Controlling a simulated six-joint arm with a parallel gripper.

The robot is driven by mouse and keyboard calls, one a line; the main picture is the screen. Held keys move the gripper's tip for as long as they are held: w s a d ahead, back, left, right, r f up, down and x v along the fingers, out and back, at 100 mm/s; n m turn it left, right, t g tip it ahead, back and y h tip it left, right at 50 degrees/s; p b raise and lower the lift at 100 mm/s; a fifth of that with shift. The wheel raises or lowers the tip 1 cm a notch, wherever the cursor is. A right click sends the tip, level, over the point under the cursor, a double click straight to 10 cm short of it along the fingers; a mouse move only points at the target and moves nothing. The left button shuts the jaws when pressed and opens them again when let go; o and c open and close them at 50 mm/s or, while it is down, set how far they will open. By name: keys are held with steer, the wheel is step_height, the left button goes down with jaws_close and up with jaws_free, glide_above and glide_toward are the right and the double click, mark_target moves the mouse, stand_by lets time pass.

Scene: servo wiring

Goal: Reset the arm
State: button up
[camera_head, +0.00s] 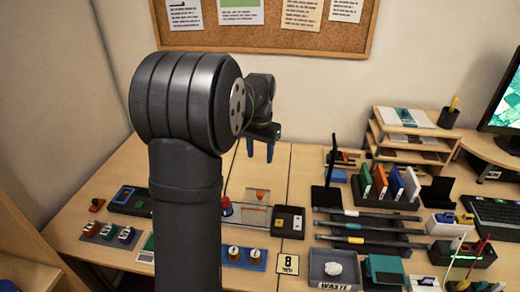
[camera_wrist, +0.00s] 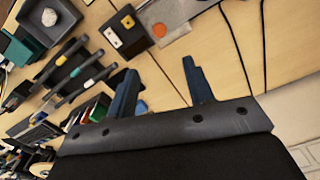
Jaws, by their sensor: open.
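My gripper (camera_head: 261,147) is raised in the air above the back part of the table in the head view. Its two blue fingers point down, stand apart and hold nothing. The wrist view shows the same gripper (camera_wrist: 160,92) with its fingers spread and bare table (camera_wrist: 176,64) beyond them. My dark arm stands upright in the middle of the head view and hides part of the table behind it.
In the head view, a bookstand with coloured books (camera_head: 388,186), a wooden letter rack (camera_head: 412,141), a waste bin (camera_head: 334,268) and a monitor (camera_head: 503,95) stand on the right. Small devices (camera_head: 107,233) sit left. A cork board (camera_head: 262,38) hangs behind. Table below my gripper is largely bare.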

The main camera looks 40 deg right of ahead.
mark_target(259, 193)
steer(key=shift+r, duration=0.6)
step_height(259, 193, down, 18)
steer(key=shift+r, duration=0.2)
steer(key=shift+w+a, duration=0.1)
steer(key=shift+w, duration=0.05)
stand_by(0.4)
steer(key=shift+r, duration=0.1)
step_height(259, 193, up, 17)
steer(key=shift+r, duration=0.2)
stand_by(0.5)
